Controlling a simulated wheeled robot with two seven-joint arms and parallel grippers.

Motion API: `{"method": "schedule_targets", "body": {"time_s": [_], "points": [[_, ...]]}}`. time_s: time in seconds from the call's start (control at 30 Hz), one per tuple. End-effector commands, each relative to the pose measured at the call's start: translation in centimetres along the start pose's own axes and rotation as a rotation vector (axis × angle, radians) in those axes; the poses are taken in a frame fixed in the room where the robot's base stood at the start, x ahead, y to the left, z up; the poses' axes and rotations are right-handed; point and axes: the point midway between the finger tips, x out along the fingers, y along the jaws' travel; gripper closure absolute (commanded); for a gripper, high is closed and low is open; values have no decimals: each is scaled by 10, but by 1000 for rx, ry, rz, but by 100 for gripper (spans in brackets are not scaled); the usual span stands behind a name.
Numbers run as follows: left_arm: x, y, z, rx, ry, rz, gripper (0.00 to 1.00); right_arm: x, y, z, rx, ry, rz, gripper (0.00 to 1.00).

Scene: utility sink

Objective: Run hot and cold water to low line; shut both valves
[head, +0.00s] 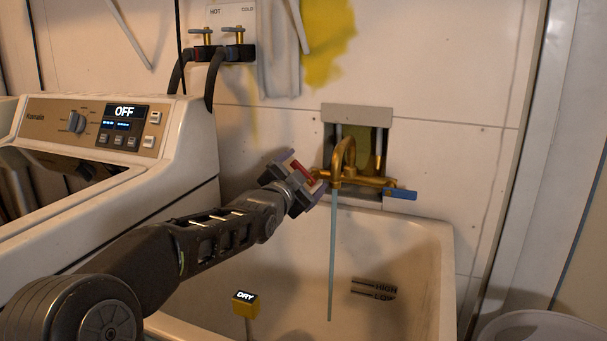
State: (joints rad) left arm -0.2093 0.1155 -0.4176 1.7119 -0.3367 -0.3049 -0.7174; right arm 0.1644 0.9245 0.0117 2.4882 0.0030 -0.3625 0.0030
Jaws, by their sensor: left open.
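The brass faucet (345,160) is on the wall above the white sink (420,235). A thin stream of water (333,250) falls from its spout. The blue valve handle (400,193) sticks out at the right of the faucet. The red valve handle (304,172) is at the left, partly hidden by my left gripper (297,182). That gripper is open, with its fingers around or beside the red handle; I cannot tell if they touch it. A yellow indicator (245,304) reads DRY. My right gripper is not in view.
A washing machine (90,120) stands at the left, its display reading OFF. Hot and cold wall taps (222,45) with dark hoses are above it. A pale round bin (540,328) is at the lower right. My left arm crosses over the sink's left side.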

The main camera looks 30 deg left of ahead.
Motion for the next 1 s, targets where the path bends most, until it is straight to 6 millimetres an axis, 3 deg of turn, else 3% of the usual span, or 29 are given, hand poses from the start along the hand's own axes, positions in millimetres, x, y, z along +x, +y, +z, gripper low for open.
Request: {"method": "schedule_targets", "body": {"time_s": [0.27, 0.7, 1.0], "points": [[-12, -1, -1, -2, 2, -1, 9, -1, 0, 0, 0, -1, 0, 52], [-75, -1, 0, -1, 0, -1, 9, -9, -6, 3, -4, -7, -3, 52], [-78, 0, 0, 0, 0, 0, 9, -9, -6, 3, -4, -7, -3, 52]]}}
